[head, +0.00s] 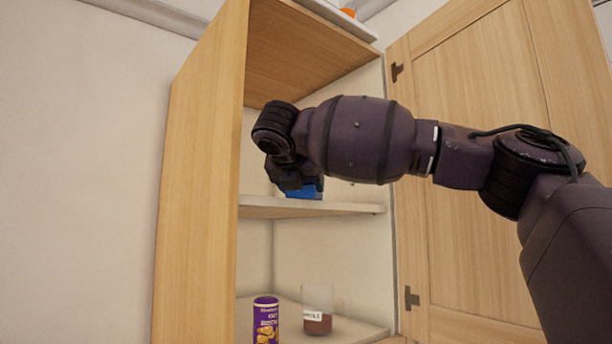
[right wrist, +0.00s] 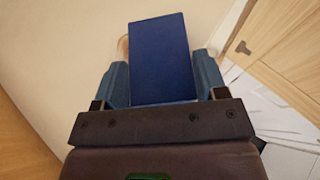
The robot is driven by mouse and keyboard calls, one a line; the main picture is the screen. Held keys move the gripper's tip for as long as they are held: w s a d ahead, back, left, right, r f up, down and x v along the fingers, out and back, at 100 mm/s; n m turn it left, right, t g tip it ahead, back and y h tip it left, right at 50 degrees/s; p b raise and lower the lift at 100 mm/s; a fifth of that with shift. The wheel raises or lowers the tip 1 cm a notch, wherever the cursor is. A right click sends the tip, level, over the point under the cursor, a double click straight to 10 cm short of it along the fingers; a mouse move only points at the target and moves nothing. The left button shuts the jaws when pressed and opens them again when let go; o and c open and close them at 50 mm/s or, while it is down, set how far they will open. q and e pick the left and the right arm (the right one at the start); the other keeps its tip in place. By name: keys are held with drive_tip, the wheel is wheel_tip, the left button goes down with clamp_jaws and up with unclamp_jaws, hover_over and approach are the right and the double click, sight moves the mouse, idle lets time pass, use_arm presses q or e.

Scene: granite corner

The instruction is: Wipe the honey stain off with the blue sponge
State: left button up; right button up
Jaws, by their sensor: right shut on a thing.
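The blue sponge (right wrist: 160,60) is between the two fingers of my right gripper (right wrist: 161,82) in the right wrist view, and the gripper is shut on it. In the head view my right gripper (head: 300,185) is inside the open cabinet, just above the middle shelf (head: 310,207). Only a small blue part of the sponge (head: 303,193) shows there. In the right wrist view a brownish patch (right wrist: 123,47) shows at the sponge's left edge, mostly hidden behind it; I cannot tell for sure that it is the honey stain. My left gripper is not in view.
The cabinet's left side panel (head: 195,180) and open right door (head: 480,80) flank my right arm. On the lower shelf stand a purple can (head: 265,318) and a glass jar with brown contents (head: 317,312). An orange thing (head: 348,12) sits on top of the cabinet.

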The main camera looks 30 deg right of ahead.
drive_tip(key=shift+w+a, duration=0.1)
drive_tip(key=shift+w, duration=0.8)
drive_tip(key=shift+w+a+f, duration=0.1)
drive_tip(key=shift+w, duration=1.35)
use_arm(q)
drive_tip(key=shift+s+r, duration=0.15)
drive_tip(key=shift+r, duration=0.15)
use_arm(e)
drive_tip(key=shift+w, duration=0.1)
drive_tip(key=shift+w, duration=0.1)
drive_tip(key=shift+w, duration=1.5)
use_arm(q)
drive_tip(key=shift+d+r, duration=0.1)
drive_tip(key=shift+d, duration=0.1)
use_arm(e)
drive_tip(key=shift+w, duration=0.2)
